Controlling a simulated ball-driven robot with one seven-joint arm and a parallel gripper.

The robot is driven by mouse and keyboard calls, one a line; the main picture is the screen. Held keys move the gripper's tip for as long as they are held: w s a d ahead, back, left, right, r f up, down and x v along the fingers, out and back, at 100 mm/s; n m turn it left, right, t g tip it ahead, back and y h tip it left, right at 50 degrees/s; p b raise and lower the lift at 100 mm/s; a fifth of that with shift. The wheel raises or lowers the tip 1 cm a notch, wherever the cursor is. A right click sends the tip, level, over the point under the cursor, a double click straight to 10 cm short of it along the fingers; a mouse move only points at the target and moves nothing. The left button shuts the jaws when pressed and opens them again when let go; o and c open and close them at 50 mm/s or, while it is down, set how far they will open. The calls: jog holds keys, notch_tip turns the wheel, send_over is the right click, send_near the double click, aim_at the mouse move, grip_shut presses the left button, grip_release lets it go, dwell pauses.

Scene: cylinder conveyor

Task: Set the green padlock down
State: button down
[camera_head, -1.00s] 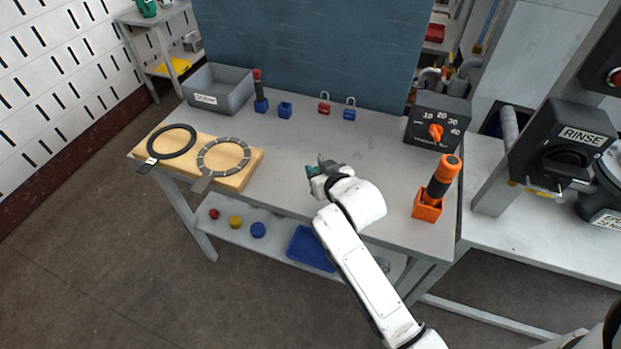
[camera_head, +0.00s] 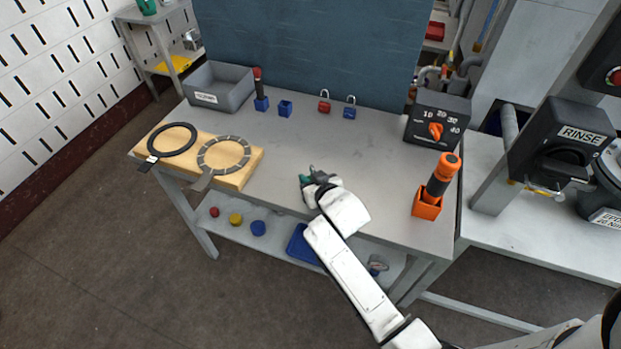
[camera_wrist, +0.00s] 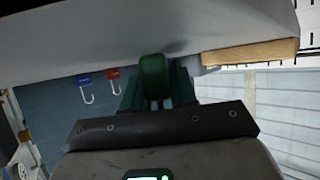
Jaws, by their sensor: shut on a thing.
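My gripper (camera_head: 309,176) is over the middle front part of the grey worktable (camera_head: 270,178), with its fingers towards the back left. It is shut on the green padlock (camera_head: 304,180), which shows only as a small green patch in the head view. In the wrist view the green padlock (camera_wrist: 153,76) sits between the fingers, close to the table surface, which appears along the top of the picture. My gripper hides part of it. I cannot tell whether the padlock touches the table.
A red padlock (camera_head: 324,106) and a blue padlock (camera_head: 349,111) stand at the back of the table. A wooden board with rings (camera_head: 240,178) lies left, a grey bin (camera_head: 222,96) behind it. An orange holder (camera_head: 427,206) with a tool stands right. Table around my gripper is clear.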

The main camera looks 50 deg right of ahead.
jog(key=c, duration=0.9)
grip_release()
jog(key=shift+r, duration=0.15)
jog(key=v, duration=1.1)
jog(key=shift+s+a, duration=0.15)
jog(key=shift+s, duration=0.2)
jog(key=s+a+f+n+g+y, duration=0.2)
jog(key=s+a+g, duration=0.3)
jog(key=s, duration=0.3)
jog(key=s+a+f+n+g+y, duration=0.2)
jog(key=s+a+f+g+y, duration=0.1)
jog(key=s, duration=0.6)
jog(key=shift+s+a+f+g, duration=0.3)
jog(key=shift+a+f+g, duration=0.5)
jog(key=shift+a+g, duration=0.3)
jog(key=shift+d, duration=0.1)
